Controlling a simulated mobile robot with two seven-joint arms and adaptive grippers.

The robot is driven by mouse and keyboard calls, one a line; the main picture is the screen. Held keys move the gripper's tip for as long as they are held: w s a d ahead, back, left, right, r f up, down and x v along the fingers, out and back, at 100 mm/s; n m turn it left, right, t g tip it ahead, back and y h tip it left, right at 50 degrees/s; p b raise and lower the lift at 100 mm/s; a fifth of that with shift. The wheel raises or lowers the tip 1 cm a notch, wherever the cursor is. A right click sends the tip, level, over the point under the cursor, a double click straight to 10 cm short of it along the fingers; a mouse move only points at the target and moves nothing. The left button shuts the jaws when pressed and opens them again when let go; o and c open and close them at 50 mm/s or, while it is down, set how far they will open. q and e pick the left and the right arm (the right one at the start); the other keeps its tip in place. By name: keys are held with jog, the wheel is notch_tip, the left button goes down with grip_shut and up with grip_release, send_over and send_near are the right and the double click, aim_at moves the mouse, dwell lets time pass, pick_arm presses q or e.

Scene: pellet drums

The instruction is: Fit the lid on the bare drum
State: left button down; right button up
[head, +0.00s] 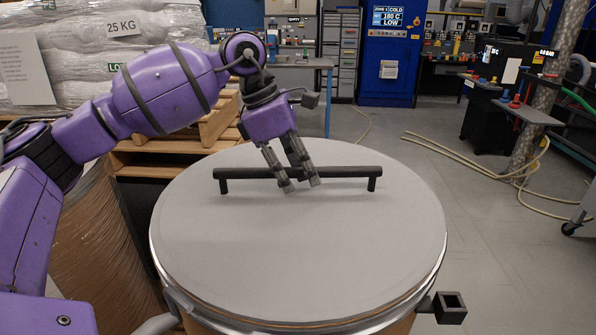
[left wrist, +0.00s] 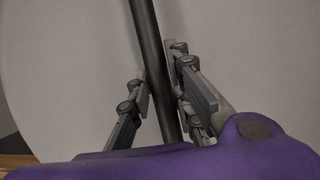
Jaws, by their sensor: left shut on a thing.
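A wide grey lid (head: 300,245) with a black bar handle (head: 345,172) lies over a drum (head: 390,326) in the head view. A silvery rim shows around the lid's front edge, and only a sliver of the drum's brown wall shows below it. I cannot tell whether the lid is fully seated. My left gripper (head: 300,184) is shut on the handle near its middle. In the left wrist view, the fingers lie on either side of the handle (left wrist: 150,45), with the grey lid (left wrist: 70,60) behind it. My right gripper is out of view.
A brown drum (head: 105,250) stands at left, its top hidden by my left arm. Behind are wooden pallets (head: 170,160) with white sacks (head: 90,45). A black square-ended part (head: 450,307) sticks out at the drum's right. Hoses (head: 480,170) lie on the floor at right.

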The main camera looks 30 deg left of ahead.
pick_arm(q)
jog(key=shift+r, duration=0.2)
jog(key=c, duration=1.5)
grip_release()
jog(key=shift+o, duration=0.3)
jog(key=shift+s+f, duration=0.1)
jog(key=shift+f, duration=0.15)
jog(key=o, duration=0.4)
jog(key=shift+o, duration=0.2)
jog(key=shift+r, duration=0.2)
jog(key=shift+r+p, duration=0.75)
jog(key=shift+r, duration=0.15)
jog(key=shift+r+p, duration=1.85)
jog(key=shift+r, duration=0.75)
jog(key=shift+f, duration=0.1)
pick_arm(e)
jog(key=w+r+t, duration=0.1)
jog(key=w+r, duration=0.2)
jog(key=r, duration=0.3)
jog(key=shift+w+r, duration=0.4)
